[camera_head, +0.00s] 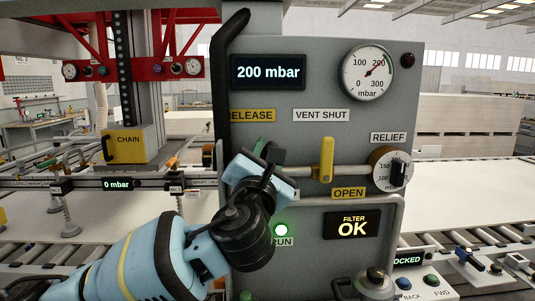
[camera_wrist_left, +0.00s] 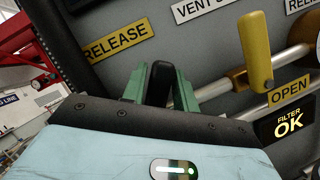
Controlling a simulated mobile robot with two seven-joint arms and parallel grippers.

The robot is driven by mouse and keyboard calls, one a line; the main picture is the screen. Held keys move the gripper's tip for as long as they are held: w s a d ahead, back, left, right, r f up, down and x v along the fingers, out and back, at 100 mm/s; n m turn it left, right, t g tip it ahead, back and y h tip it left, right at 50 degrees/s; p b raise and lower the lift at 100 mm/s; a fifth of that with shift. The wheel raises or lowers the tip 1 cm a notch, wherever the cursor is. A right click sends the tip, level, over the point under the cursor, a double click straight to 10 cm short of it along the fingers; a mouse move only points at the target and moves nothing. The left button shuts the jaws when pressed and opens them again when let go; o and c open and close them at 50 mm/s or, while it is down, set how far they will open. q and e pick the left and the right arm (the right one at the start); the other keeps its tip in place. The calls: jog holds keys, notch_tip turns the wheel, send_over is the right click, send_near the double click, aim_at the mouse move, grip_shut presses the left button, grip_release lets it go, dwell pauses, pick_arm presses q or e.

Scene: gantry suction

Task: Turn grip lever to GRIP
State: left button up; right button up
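The grey control panel (camera_head: 325,140) stands in front of me. My left gripper (camera_head: 268,160) is at its left part, just below the yellow RELEASE label (camera_head: 252,115). In the left wrist view, the green fingers of my left gripper (camera_wrist_left: 161,88) stand on both sides of a black lever handle (camera_wrist_left: 158,84) and appear closed against it. The lever's pivot is hidden behind the gripper. In the head view my gripper and wrist hide most of the lever and any GRIP label. My right gripper is not in view.
A yellow valve handle (camera_head: 326,158) stands upright on a pipe right of my gripper, above the OPEN label (camera_head: 348,193). Further right is the relief dial (camera_head: 388,170). The gauge (camera_head: 367,72) and display (camera_head: 268,72) read about 200 mbar. A black bent bar (camera_head: 224,85) edges the panel's left.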

pick_arm(q)
jog(key=shift+o, duration=1.3)
jog(key=shift+s, duration=0.1)
jog(key=v, duration=0.7)
jog(key=shift+s+f, duration=0.15)
jog(key=shift+s, duration=0.1)
